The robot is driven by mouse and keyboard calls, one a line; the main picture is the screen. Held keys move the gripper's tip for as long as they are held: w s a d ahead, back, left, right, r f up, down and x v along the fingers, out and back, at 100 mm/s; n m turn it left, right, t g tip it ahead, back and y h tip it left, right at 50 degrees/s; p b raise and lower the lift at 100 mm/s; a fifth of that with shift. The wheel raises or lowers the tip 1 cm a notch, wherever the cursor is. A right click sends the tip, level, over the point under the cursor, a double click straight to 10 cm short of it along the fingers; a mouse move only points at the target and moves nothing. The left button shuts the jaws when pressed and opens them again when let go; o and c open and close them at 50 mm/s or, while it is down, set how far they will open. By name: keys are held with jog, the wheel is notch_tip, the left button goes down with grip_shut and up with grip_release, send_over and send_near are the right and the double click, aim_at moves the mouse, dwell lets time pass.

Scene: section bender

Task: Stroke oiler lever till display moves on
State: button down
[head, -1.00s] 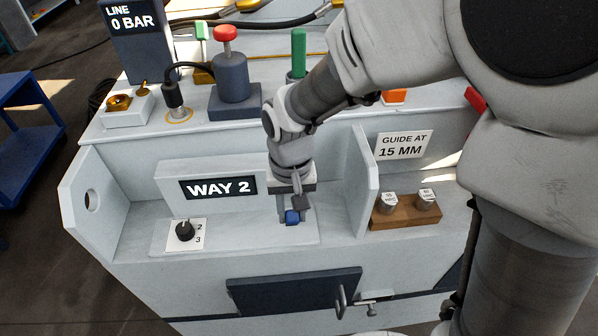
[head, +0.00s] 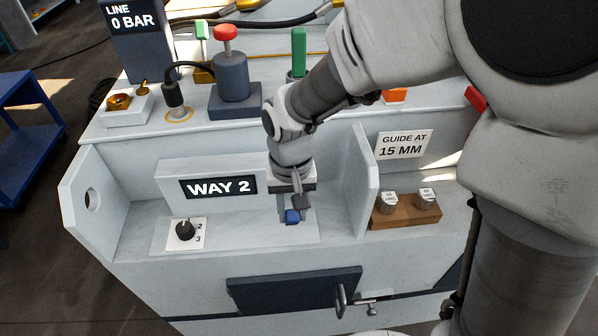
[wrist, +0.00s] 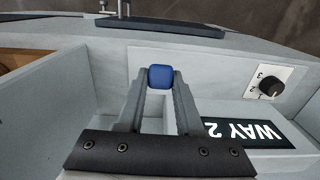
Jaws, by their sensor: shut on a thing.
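The blue knob (head: 292,217), which looks like the end of the oiler lever, stands low on the pale panel, right of the WAY 2 display (head: 218,187). My gripper (head: 294,207) reaches down to it from above and is shut on it. In the wrist view the blue knob (wrist: 161,77) sits between the two fingertips of my gripper (wrist: 160,88). The rest of the lever is hidden by the fingers. The display also shows, upside down, in the wrist view (wrist: 250,131) and reads WAY 2.
A black selector knob (head: 185,230) marked 2 and 3 is left of my gripper. A partition (head: 362,185) and a wooden block (head: 405,211) with two metal pieces are to the right. A line display (head: 133,18) reads 0 BAR. A dark drawer front (head: 290,290) is below.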

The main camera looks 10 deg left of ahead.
jog(key=shift+r, duration=0.1)
dwell(0.3)
jog(key=shift+w+r+g+p, duration=0.3)
jog(key=shift+w+g+p, duration=0.1)
jog(key=shift+p, duration=0.65)
jog(key=shift+w+a+r+g+h+p, duration=0.15)
jog(key=shift+w+a+g+h+p, duration=0.15)
jog(key=shift+w+g+p, duration=0.65)
jog(key=p, duration=0.2)
jog(key=w+g+p, duration=0.1)
jog(key=p, duration=0.1)
jog(key=shift+w+a+g, duration=0.2)
jog(key=shift+g, duration=0.05)
jog(key=shift+w+a+g+h+p, duration=0.15)
jog(key=shift+w+g+h+p, duration=0.25)
jog(key=shift+w+g+p, duration=0.2)
jog(key=shift+s, duration=0.1)
jog(key=c, duration=0.6)
grip_release()
jog(key=shift+o, duration=0.2)
jog(key=shift+s, duration=0.1)
